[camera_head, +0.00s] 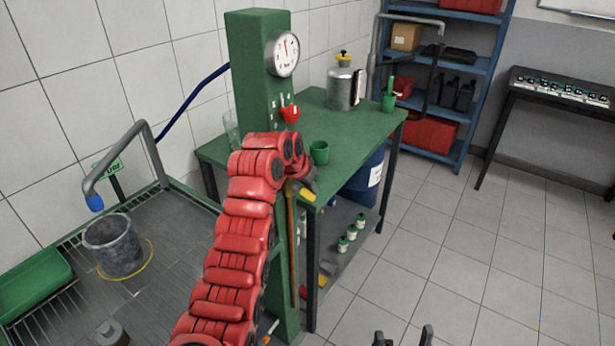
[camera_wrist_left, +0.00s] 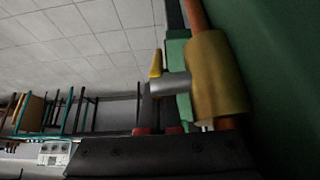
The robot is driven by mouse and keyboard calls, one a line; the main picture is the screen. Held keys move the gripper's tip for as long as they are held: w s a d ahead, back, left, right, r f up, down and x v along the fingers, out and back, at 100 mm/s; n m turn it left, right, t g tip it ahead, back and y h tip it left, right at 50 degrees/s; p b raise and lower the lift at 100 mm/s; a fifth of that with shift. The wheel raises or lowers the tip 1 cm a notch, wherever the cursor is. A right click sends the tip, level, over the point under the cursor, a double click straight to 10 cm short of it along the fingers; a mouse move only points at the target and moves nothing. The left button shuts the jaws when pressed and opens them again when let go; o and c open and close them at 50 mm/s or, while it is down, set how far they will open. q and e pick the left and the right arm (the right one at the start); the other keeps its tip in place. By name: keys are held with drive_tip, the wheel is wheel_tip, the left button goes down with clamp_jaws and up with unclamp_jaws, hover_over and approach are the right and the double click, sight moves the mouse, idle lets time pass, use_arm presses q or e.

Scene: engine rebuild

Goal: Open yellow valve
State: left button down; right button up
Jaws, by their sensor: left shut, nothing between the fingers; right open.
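The yellow valve handle (camera_head: 307,194) shows in the head view on a copper-coloured pipe (camera_head: 291,240) at the green column's front side. In the left wrist view the yellow handle (camera_wrist_left: 156,64) sits on a silver stem beside a brass valve body (camera_wrist_left: 220,78). My left gripper (camera_wrist_left: 155,108) is shut and empty, close to the handle; I cannot tell whether it touches. In the head view my red left arm hides most of that gripper and part of the valve. My right gripper (camera_head: 403,335) is open and empty at the bottom edge, over the floor.
A green column (camera_head: 256,70) with a gauge (camera_head: 283,54) and a red knob (camera_head: 290,112) stands beside the green table (camera_head: 345,135). A green cup (camera_head: 319,152) stands near the table's edge. A grey bucket (camera_head: 113,248) is at left. Floor at right is clear.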

use_arm(q)
drive_tip(key=shift+s+a+f+g+y+b, duration=0.15)
drive_tip(key=shift+f+g+y+b, duration=0.25)
drive_tip(key=shift+g, duration=0.2)
idle(5.2)
idle(0.4)
drive_tip(key=b+v, duration=0.1)
drive_tip(key=v, duration=0.5)
drive_tip(key=shift+r, duration=0.25)
drive_tip(key=shift+s+a+r+b, duration=0.2)
drive_tip(key=shift+s+r+b, duration=0.1)
drive_tip(key=shift+r, duration=0.15)
